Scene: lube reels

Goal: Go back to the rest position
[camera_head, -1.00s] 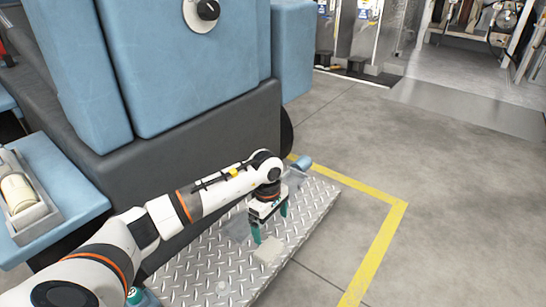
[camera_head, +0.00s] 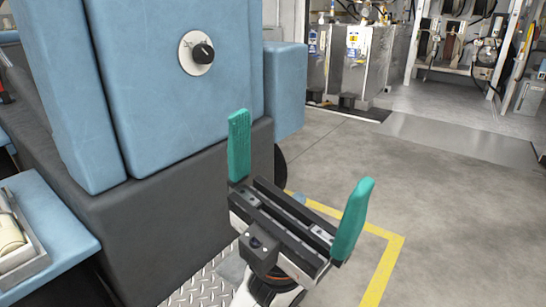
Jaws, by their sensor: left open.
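My left gripper (camera_head: 298,185) is raised close in front of the camera, with its two green fingers spread wide apart. Nothing is between the fingers. It points up and away from the floor, in front of the dark base of the blue machine (camera_head: 170,80). My right gripper is not in view. The diamond-pattern metal plate (camera_head: 205,284) lies low behind my left arm, mostly hidden or out of the picture.
A black knob (camera_head: 203,53) sits on the blue machine. A blue ledge with a tray (camera_head: 22,245) is at the lower left. Metal tanks (camera_head: 345,62) and hose reels (camera_head: 452,40) stand at the back. Grey floor (camera_head: 460,220) on the right is clear beyond the yellow line (camera_head: 385,268).

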